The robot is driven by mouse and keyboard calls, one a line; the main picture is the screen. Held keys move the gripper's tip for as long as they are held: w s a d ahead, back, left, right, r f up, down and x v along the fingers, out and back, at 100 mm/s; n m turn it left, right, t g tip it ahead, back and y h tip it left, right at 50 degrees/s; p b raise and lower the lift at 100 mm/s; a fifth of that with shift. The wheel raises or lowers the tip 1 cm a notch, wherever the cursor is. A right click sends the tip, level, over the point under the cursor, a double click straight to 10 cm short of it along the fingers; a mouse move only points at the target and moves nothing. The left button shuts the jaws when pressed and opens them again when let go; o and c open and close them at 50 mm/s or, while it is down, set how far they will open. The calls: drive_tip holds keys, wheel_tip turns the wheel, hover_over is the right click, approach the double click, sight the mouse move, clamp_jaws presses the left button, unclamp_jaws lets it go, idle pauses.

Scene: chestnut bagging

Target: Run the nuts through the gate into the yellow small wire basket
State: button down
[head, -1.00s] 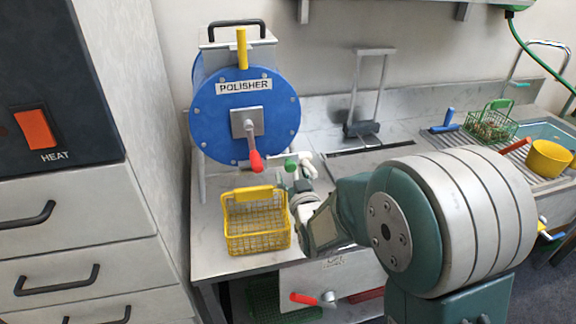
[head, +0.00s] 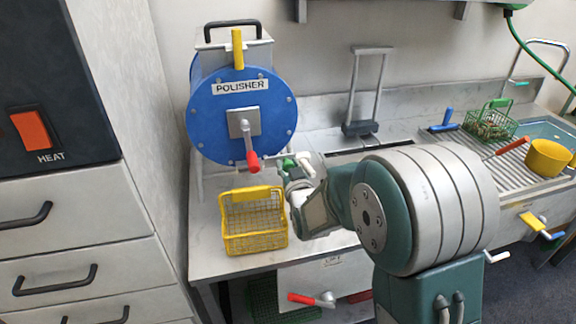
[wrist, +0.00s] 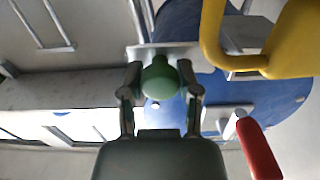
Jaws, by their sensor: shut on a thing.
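The yellow small wire basket (head: 255,238) stands upright on the counter below the front of the blue polisher (head: 205,125) and looks empty. Its yellow frame (wrist: 296,45) fills the upper right of the wrist view. My gripper (wrist: 161,78) is shut on a green knob (wrist: 160,82), with one finger on each side. In the head view the green knob (head: 288,164) shows just right of the polisher's red-handled crank, behind the basket. My gripper (head: 297,172) is partly hidden there by its own wrist.
The red crank handle (head: 253,162) hangs close to the left of my gripper. A grey upright frame (head: 361,127) stands behind. To the right are a green wire basket (head: 491,123) with brown contents and a yellow pot (head: 549,157). A red-handled lever (head: 305,299) sticks out below the counter.

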drive_tip(key=d, duration=0.1)
drive_tip(key=w+d, duration=0.1)
drive_tip(key=d, duration=0.3)
drive_tip(key=shift+w+d+r, duration=0.1)
drive_tip(key=shift+w+d, duration=0.1)
drive_tip(key=shift+w, duration=0.15)
drive_tip(key=shift+c, duration=1.5)
unclamp_jaws()
drive_tip(key=shift+d, duration=0.15)
drive_tip(key=v, duration=1.1)
drive_tip(key=shift+s, duration=0.4)
